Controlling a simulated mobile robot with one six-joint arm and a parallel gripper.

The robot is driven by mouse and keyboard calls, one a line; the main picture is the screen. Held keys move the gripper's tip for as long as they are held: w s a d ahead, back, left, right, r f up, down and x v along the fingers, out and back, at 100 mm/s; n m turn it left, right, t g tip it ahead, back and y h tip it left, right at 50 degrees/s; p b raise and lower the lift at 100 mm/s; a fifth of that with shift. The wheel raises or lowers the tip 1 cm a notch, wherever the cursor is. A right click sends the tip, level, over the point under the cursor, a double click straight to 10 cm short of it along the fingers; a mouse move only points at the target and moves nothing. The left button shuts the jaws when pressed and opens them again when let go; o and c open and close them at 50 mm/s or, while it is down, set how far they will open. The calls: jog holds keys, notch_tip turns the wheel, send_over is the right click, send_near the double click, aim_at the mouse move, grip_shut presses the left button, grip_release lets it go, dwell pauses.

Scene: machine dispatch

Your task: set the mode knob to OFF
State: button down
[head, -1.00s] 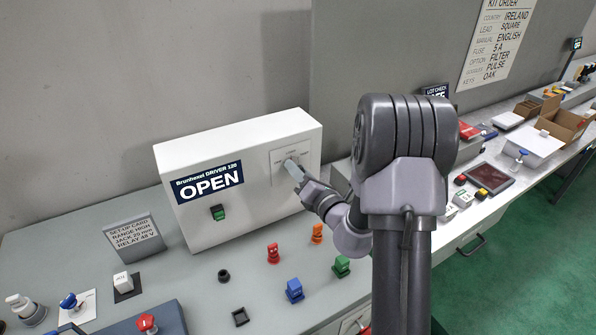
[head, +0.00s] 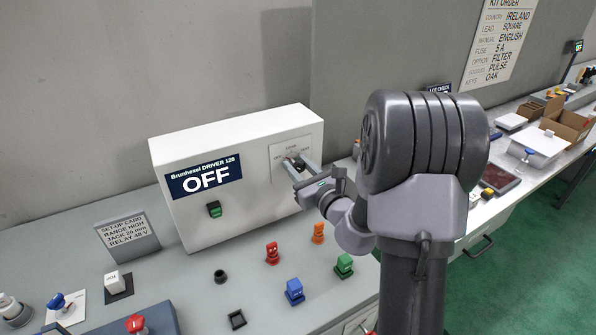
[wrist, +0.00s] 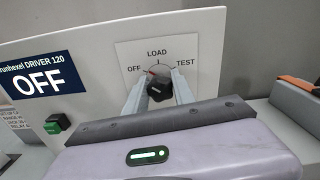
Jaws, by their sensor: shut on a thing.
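The mode knob (wrist: 158,84) is a black dial on a pale plate marked OFF, LOAD and TEST. Its red mark points to the upper left, toward OFF. The white Brunhexel DRIVER 120 box (head: 250,200) carries it on its right front. The box's display (head: 204,178) reads OFF. My gripper (wrist: 159,90) has one finger on each side of the knob and is shut on it. In the head view my gripper (head: 300,164) reaches the plate from the right, and the fingers partly hide the knob.
A green button (head: 214,209) sits on the box front. A set-up card (head: 127,237) stands at left. Red (head: 272,253), orange (head: 318,233), blue (head: 294,291) and green (head: 344,265) parts stand on the bench before the box. My arm covers the right side.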

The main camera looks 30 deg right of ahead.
jog(key=shift+n+b, duration=0.45)
jog(key=shift+n, duration=0.35)
jog(key=c, duration=1.1)
grip_release()
jog(key=shift+o, duration=0.2)
jog(key=shift+s, duration=0.1)
